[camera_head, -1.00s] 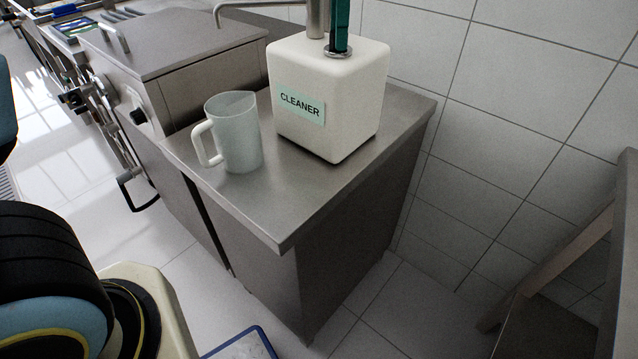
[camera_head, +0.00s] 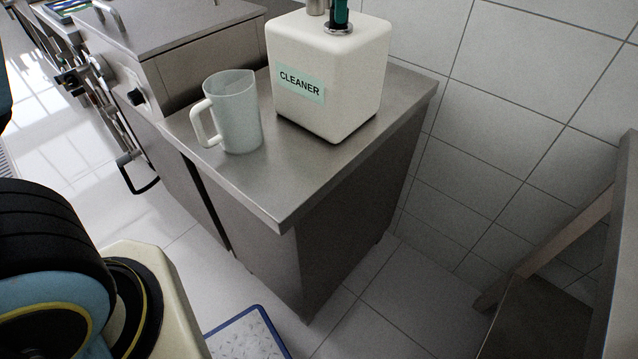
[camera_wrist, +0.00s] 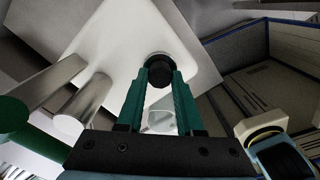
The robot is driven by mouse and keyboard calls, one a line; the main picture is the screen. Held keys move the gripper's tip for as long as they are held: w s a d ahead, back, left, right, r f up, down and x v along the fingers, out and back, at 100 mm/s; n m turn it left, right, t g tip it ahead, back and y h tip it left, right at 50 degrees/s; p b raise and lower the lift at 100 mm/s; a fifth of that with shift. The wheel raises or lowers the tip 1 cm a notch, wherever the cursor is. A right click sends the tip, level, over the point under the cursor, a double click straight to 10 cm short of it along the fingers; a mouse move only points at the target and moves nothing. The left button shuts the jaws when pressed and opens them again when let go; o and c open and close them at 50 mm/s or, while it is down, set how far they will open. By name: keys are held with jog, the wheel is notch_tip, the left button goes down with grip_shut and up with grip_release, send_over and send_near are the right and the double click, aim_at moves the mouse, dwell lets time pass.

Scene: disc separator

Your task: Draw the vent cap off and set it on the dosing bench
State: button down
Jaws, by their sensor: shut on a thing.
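The white cleaner drum (camera_head: 325,100) stands upright on the steel dosing bench (camera_head: 290,180). One green finger of my gripper (camera_head: 341,12) reaches down to the metal ring on top of the drum. In the wrist view my gripper (camera_wrist: 160,80) has its two green fingers closed on the sides of the black vent cap (camera_wrist: 160,72). The cap is over the drum's top (camera_wrist: 125,40) at the dark-rimmed opening. I cannot tell whether it is still seated or slightly lifted.
A translucent measuring jug (camera_head: 232,112) stands left of the drum. Bare bench top lies in front of both. Metal cylinders (camera_wrist: 75,95) stand close left of my fingers in the wrist view. A blue-edged tray (camera_head: 246,335) is low at the front.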

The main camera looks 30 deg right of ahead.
jog(key=shift+r, duration=0.1)
dwell(0.3)
notch_tip(320, 180, up, 6)
jog(key=p, duration=0.6)
jog(key=shift+f, duration=0.2)
jog(key=shift+s, duration=0.1)
